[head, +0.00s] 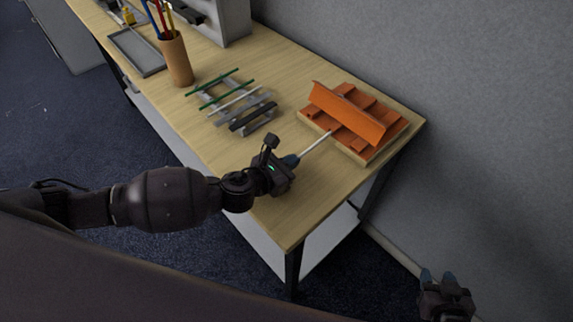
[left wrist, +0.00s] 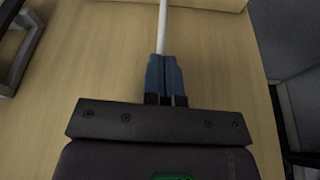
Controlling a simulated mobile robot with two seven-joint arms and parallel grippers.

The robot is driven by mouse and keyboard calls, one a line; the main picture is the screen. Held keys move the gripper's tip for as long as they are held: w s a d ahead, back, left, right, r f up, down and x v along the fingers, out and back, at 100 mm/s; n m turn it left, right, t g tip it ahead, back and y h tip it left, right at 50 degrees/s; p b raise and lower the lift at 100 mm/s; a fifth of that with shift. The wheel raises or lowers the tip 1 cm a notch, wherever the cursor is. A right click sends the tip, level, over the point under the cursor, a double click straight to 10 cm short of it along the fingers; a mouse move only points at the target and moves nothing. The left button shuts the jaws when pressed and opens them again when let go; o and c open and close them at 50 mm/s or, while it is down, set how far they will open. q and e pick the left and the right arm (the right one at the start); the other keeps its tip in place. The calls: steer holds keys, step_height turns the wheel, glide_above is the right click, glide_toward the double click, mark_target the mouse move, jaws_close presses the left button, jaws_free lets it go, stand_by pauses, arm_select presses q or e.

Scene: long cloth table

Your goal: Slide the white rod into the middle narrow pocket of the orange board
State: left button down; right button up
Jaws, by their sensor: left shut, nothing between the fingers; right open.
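The orange board (head: 378,122) sits on a light wooden base at the right end of the table, with a raised orange panel and several small blocks. A thin white rod (head: 316,144) extends from the tips of my left gripper (head: 291,160) to the board's near left edge; its far end is hard to make out. The rod also shows in the left wrist view (left wrist: 162,35), straight ahead of the fingertips (left wrist: 161,60). The left fingers are shut together, with the rod's near end at their tips, not visibly clamped. My right gripper (head: 446,285) is open and empty, off the table.
A grey rack (head: 245,112) holds green, pale and dark rods left of the board. A brown cup of coloured sticks (head: 176,60) and a grey tray (head: 135,52) stand further back. A grey wall borders the right side. The table's near right corner is clear.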

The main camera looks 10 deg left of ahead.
steer(key=shift+s+f, duration=0.1)
steer(key=shift+s, duration=0.1)
arm_select(q)
steer(key=shift+w+d, duration=0.15)
steer(key=shift+w, duration=0.05)
arm_select(e)
steer(key=shift+s+d+f, duration=0.1)
steer(key=shift+s+f, duration=0.15)
steer(key=shift+s, duration=0.1)
